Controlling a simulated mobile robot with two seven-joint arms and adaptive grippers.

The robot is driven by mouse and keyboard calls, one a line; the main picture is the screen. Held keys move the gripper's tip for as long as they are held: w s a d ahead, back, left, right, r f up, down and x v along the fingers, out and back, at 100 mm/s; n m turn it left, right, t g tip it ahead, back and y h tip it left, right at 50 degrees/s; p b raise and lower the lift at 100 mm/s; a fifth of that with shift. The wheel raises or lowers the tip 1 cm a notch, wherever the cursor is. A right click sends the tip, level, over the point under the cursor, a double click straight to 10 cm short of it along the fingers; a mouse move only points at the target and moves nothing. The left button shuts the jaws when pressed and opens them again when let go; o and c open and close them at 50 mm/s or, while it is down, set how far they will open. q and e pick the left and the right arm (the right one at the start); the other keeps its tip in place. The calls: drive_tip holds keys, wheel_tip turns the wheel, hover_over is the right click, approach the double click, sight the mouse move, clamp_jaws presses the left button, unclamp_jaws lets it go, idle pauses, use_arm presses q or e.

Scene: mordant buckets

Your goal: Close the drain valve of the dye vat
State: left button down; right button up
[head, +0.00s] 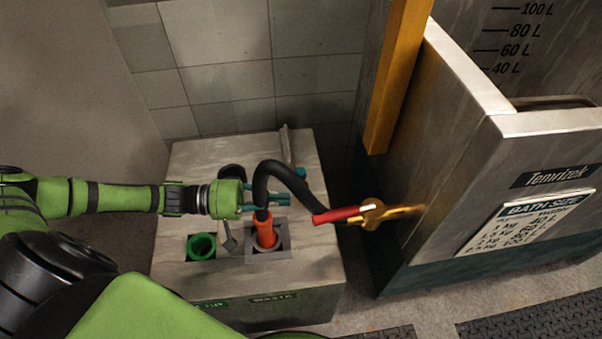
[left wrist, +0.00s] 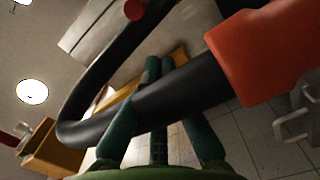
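The drain valve (head: 372,214) is brass on a pipe at the side of the grey metal dye vat (head: 465,165). A red piece (head: 338,215) lies along the pipe's line, at the end of the black hose (head: 290,180); I cannot tell whether it is a lever or a sleeve. My left gripper (head: 275,193), with teal fingers, is at the hose's upright part, left of the valve and apart from it. In the left wrist view the hose crosses among the fingers (left wrist: 158,75); their grip is unclear. My right gripper is not in view.
The hose's orange end (head: 265,232) stands in a grey square socket (head: 282,247) on a pale box (head: 200,165). A green round socket (head: 201,246) is beside it. A yellow post (head: 395,75) rises by the vat. The space right above the valve looks clear.

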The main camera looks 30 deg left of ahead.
sight(343, 213)
use_arm(q)
drive_tip(key=x, duration=0.8)
drive_tip(key=shift+d+b, duration=0.4)
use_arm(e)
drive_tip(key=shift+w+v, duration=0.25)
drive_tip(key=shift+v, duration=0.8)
use_arm(q)
drive_tip(key=shift+r, duration=0.1)
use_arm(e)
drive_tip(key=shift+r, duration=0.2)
